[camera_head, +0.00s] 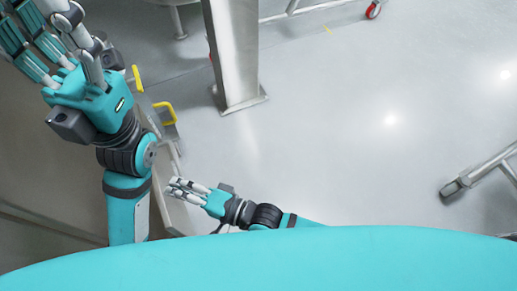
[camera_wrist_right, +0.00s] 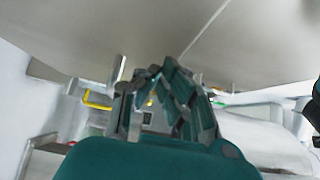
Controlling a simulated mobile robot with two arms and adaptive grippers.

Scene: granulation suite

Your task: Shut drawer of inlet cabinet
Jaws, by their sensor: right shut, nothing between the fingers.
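The cabinet's large grey-brown panel (camera_head: 45,185) fills the left of the head view, and a broad beige panel (camera_wrist_right: 100,30) crosses the top of the right wrist view. A pale narrow piece, perhaps the drawer (camera_head: 170,205), stands out beside the panel, partly hidden by my left arm. I cannot tell how far out it is. My right gripper (camera_head: 178,188) is shut and empty close to this piece; I cannot tell whether they touch. Its fingers (camera_wrist_right: 165,85) point toward the panel. My left gripper (camera_head: 50,40) is high at the left, fingers partly cut off.
Yellow handles (camera_head: 166,112) stand beyond my right gripper; one shows in the right wrist view (camera_wrist_right: 95,103). A steel post (camera_head: 235,55) rises from the floor. The middle floor is clear.

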